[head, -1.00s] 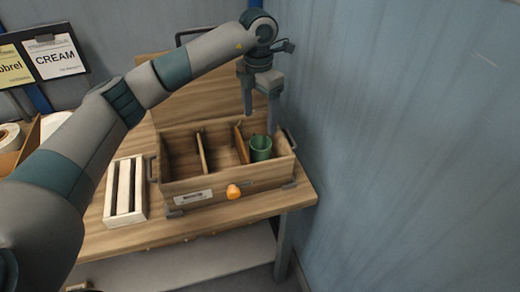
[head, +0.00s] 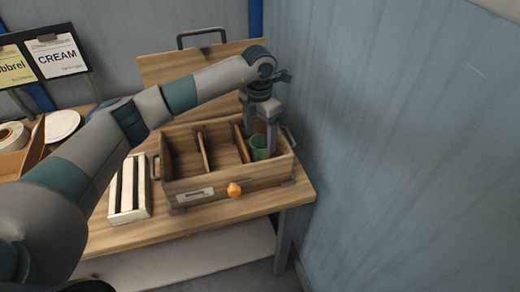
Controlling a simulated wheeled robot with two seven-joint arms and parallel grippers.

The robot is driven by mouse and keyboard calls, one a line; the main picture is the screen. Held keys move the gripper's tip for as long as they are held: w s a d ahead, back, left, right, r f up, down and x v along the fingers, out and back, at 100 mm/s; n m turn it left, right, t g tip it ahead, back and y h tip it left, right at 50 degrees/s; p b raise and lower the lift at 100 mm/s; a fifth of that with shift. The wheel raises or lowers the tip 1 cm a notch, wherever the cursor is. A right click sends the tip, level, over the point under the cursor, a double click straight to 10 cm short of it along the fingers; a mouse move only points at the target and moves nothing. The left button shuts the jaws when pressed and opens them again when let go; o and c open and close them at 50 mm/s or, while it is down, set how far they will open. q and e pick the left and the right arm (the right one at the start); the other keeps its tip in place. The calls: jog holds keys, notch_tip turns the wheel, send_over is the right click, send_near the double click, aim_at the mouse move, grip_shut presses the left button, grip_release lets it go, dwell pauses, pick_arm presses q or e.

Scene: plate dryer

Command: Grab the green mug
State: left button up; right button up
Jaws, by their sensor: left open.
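The green mug (head: 257,150) stands in the right compartment of an open wooden box (head: 230,180). My left gripper (head: 260,145) reaches down from above into that compartment. It is open, with its fingers at the mug; one finger passes in front of the mug's right side. I cannot tell whether the fingers touch the mug or whether one is inside it. Part of the mug is hidden by the fingers. My right gripper is not in view.
Wooden dividers (head: 204,152) split the box, and its left compartments look empty. The raised lid (head: 165,72) stands behind it. An orange object (head: 234,190) is at the box front. A pale slatted crate (head: 130,187) sits to the left. A blue wall (head: 400,150) is close on the right.

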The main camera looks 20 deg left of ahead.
aim_at(260, 147)
pick_arm(q)
notch_tip(260, 147, down, 4)
jog(key=shift+f+p, duration=0.1)
jog(key=shift+p, duration=0.65)
jog(key=shift+f, duration=0.55)
jog(key=c, duration=1.3)
